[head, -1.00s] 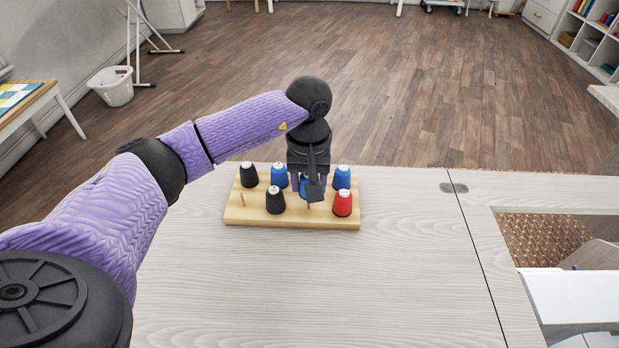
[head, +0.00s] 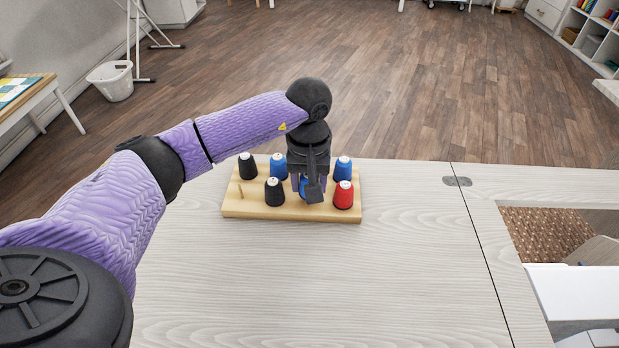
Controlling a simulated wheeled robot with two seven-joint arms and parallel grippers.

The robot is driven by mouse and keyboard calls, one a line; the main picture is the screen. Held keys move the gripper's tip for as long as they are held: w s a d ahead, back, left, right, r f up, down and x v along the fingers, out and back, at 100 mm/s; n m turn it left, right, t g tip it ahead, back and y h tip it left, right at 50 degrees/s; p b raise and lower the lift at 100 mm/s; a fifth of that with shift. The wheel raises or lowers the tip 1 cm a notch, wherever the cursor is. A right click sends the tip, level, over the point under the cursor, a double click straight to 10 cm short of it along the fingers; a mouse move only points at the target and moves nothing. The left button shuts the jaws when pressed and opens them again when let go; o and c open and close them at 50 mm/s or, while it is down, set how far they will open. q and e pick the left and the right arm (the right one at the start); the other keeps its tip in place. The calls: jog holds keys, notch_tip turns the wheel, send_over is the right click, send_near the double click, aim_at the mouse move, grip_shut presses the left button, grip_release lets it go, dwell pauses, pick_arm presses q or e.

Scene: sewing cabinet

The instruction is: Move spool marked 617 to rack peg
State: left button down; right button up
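A wooden rack (head: 285,212) holds several spools. Black spools stand at back left (head: 248,167) and front (head: 274,192). Blue spools stand at back (head: 278,166) and back right (head: 343,169). A red spool (head: 344,195) stands at front right. A bare peg (head: 241,193) shows at front left. My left gripper (head: 308,186) points down over the rack, its fingers on both sides of another blue spool (head: 303,188). They appear shut on it. A dark gripper part hides most of this spool and its base. The number labels are too small to read. My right gripper is out of view.
The rack sits near the far edge of the pale table (head: 320,270). The tabletop in front of it is clear. Neighbouring spools stand close around my gripper. A recessed opening (head: 545,232) lies at the right.

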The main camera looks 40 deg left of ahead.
pick_arm(q)
jog(key=shift+f, duration=0.25)
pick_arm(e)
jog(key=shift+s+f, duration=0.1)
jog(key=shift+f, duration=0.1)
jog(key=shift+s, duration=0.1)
pick_arm(q)
jog(key=shift+c, duration=2)
grip_release()
jog(key=shift+o, duration=1.7)
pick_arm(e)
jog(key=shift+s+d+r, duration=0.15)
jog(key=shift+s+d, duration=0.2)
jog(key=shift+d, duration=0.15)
